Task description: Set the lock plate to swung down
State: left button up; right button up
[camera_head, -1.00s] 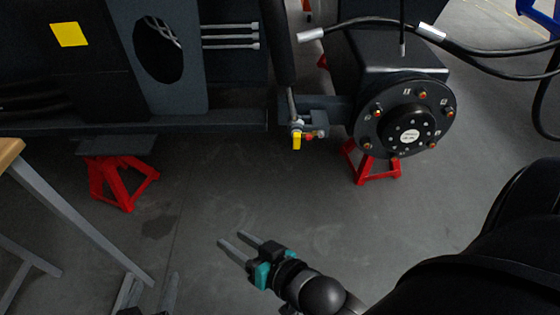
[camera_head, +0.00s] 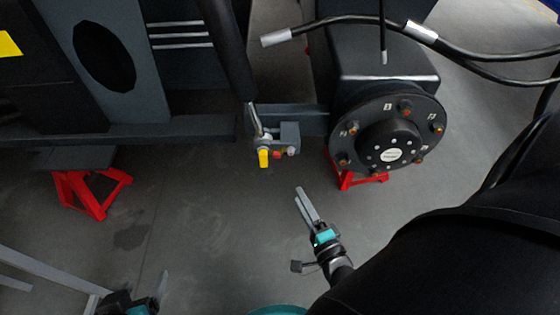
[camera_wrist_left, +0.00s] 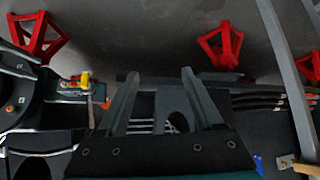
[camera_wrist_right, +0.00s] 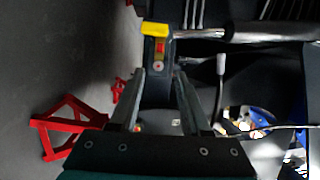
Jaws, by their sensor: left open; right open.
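A small yellow piece (camera_head: 263,157), which looks like the lock plate, sits on the bracket at the lower end of a dark cylinder. In the head view it points downward, beside a red part (camera_head: 277,155). It also shows in the left wrist view (camera_wrist_left: 85,78) and, above the fingertips, in the right wrist view (camera_wrist_right: 155,29). My right gripper (camera_head: 304,193) is open and empty, below and right of the yellow piece and apart from it. My left gripper (camera_head: 135,298) is open and empty at the bottom left, far from it, partly cut off by the frame edge.
A round wheel hub (camera_head: 390,150) with bolts stands right of the bracket. Black hoses (camera_head: 340,22) cross above it. Red stands (camera_head: 95,192) support the chassis (camera_head: 190,130). A grey-legged table is at lower left. The floor between is clear.

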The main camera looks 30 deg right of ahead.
jog(key=b, duration=0.2)
send_near(278, 157)
jog(key=w, duration=0.1)
jog(key=shift+w+d+f+b, duration=0.15)
jog(key=shift+w+b, duration=0.15)
jog(key=shift+w, duration=0.65)
jog(key=shift+w+d+r+b, duration=0.15)
jog(key=shift+w+b, duration=0.15)
jog(key=shift+w, duration=0.6)
jog(key=shift+w+d+f+b, duration=0.2)
jog(key=shift+w+b, duration=0.1)
jog(key=shift+w, duration=0.65)
pick_arm(q)
jog(key=w+d+r+t+h, duration=0.1)
jog(key=d+r+t+h, duration=0.2)
jog(key=d+t, duration=0.4)
jog(key=shift+n+t+h+b, duration=0.3)
jog(key=shift+h, duration=0.1)
pick_arm(e)
jog(key=shift+w+d, duration=0.1)
jog(key=shift+w, duration=0.7)
pick_arm(q)
jog(key=shift+w+d+r, duration=0.1)
pick_arm(e)
grip_shut()
